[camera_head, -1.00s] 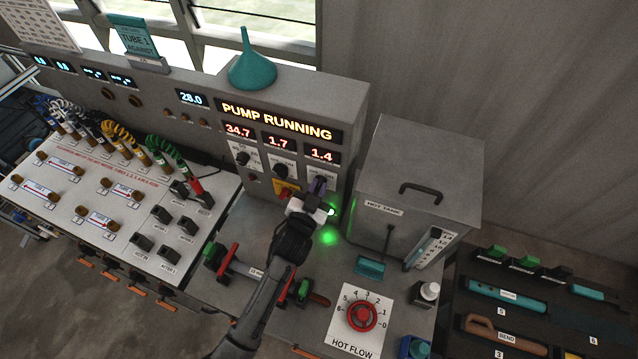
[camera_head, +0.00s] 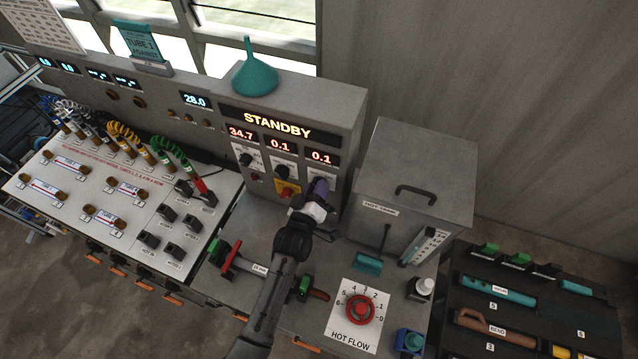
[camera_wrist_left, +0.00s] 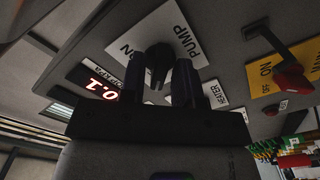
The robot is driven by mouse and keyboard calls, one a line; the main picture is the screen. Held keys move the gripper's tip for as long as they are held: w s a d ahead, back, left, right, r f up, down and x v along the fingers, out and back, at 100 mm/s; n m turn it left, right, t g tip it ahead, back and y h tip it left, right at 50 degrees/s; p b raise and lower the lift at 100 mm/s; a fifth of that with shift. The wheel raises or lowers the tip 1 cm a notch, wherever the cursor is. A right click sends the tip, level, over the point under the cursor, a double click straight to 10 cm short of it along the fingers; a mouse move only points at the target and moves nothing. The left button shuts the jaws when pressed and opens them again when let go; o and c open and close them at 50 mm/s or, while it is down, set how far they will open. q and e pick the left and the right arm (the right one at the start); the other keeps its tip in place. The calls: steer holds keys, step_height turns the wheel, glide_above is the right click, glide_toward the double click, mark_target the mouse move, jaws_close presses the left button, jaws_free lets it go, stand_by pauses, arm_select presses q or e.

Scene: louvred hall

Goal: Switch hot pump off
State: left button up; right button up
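The pump panel's sign (camera_head: 277,124) reads STANDBY, with red readouts of 34.7, 0.1 and 0.1 below it. My left gripper (camera_head: 318,188) is at the right-hand control under the sign and hides most of it. In the left wrist view, my left gripper (camera_wrist_left: 160,88) is close to the white PUMP label (camera_wrist_left: 180,35). A dark knob-like shape (camera_wrist_left: 158,60) shows by its fingers. I cannot tell whether the fingers touch it or how far apart they are. My right gripper is not in view.
A yellow switch plate with a red knob (camera_head: 287,191) is just left of my gripper. The grey hot tank (camera_head: 425,165) stands to the right. A red HOT FLOW wheel (camera_head: 360,310) and green-and-red valve handles (camera_head: 228,258) are in front. A teal funnel (camera_head: 254,72) stands on top of the panel.

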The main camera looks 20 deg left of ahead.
arm_select(q)
steer(key=shift+o, duration=1.1)
steer(key=shift+s+p, duration=1.25)
steer(key=shift+s, duration=0.75)
steer(key=s+r+p, duration=0.3)
steer(key=r+p, duration=0.8)
steer(key=r, duration=0.1)
